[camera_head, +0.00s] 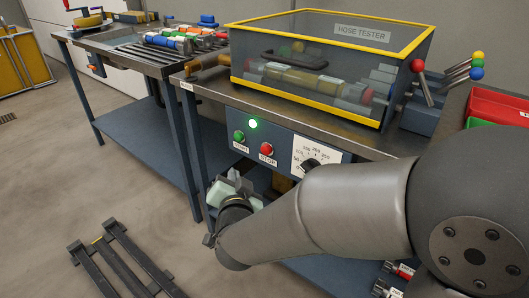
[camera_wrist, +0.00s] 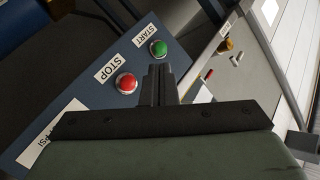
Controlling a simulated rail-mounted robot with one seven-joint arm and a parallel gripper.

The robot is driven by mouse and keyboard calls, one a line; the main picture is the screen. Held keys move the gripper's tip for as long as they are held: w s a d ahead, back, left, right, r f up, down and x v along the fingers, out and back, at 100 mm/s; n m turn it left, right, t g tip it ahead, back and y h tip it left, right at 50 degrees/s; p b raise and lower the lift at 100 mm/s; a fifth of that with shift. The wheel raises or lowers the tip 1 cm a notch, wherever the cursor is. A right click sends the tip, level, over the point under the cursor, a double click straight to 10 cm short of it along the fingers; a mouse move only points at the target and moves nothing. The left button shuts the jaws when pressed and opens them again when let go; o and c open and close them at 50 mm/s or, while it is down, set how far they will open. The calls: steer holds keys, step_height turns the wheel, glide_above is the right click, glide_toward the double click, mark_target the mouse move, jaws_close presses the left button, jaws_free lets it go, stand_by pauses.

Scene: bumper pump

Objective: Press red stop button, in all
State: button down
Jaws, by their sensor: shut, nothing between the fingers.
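My gripper (camera_head: 233,186) is below and left of the stop button in the head view. In the wrist view my gripper's fingers (camera_wrist: 158,70) are closed together and empty. Their tips appear right of the red button and just below the green start button (camera_wrist: 158,48). Their distance from the panel is unclear.
A clear yellow-framed HOSE TESTER box (camera_head: 330,60) stands on the bench. Red-, yellow-, blue- and green-knobbed levers (camera_head: 477,66) are at right. A dark rack (camera_head: 115,262) lies on the floor.

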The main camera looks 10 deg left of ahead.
mark_target(266, 150)
steer(key=w+d, duration=0.4)
steer(key=w, duration=0.3)
steer(key=shift+w, duration=0.35)
steer(key=shift+w, duration=0.1)
stand_by(1.8)
steer(key=shift+w+d, duration=0.15)
steer(key=shift+w, duration=0.1)
steer(key=shift+w+d+b, duration=0.25)
steer(key=shift+w+b, duration=0.2)
steer(key=shift+w, duration=0.05)
stand_by(0.9)
steer(key=shift+s, duration=0.1)
steer(key=shift+s+a, duration=0.4)
steer(key=shift+s, duration=0.35)
steer(key=shift+b, duration=0.3)
